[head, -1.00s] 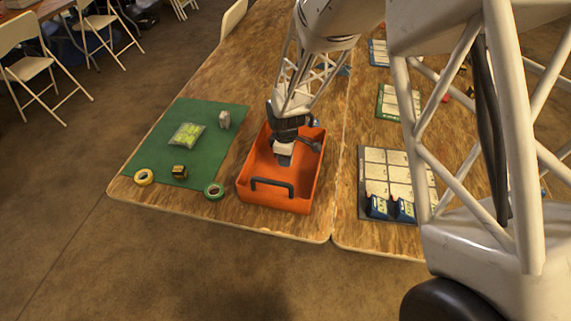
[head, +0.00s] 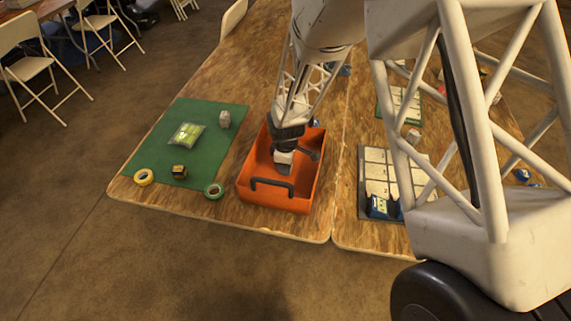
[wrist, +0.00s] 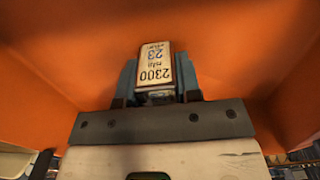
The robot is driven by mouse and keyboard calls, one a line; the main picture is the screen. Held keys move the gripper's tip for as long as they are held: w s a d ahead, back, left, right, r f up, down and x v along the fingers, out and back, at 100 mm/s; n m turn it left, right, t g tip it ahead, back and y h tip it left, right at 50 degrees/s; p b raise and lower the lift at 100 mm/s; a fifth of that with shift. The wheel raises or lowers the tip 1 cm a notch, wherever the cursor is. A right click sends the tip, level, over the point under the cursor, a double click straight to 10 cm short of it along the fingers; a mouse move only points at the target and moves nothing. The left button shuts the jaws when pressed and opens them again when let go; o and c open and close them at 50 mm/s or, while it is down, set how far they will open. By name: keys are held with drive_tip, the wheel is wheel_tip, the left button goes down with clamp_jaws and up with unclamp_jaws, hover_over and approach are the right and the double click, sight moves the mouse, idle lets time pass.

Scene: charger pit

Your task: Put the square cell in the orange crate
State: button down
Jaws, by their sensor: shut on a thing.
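The square cell (wrist: 154,64) is a small block with a pale label marked "2300" and dark edges, between the two fingers of my gripper (wrist: 156,90) in the wrist view. My gripper is shut on it. In the head view my gripper (head: 283,168) points down inside the orange crate (head: 270,202), and the cell cannot be made out clearly there. Orange walls surround the gripper in the wrist view. I cannot tell whether the cell touches the crate floor.
Left of the crate, a green mat (head: 212,150) holds a clear bag (head: 187,135), a pale block (head: 225,119) and a dark-yellow cube (head: 179,171). Yellow tape (head: 144,170) and green tape (head: 219,192) lie near its front edge. A gridded board (head: 375,172) with blue items (head: 377,206) stands right.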

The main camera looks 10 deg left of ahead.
drive_tip(key=c, duration=0.8)
unclamp_jaws()
drive_tip(key=shift+r, duration=0.2)
wheel_tip(320, 180, up, 12)
drive_tip(key=shift+f, duration=0.1)
idle(0.6)
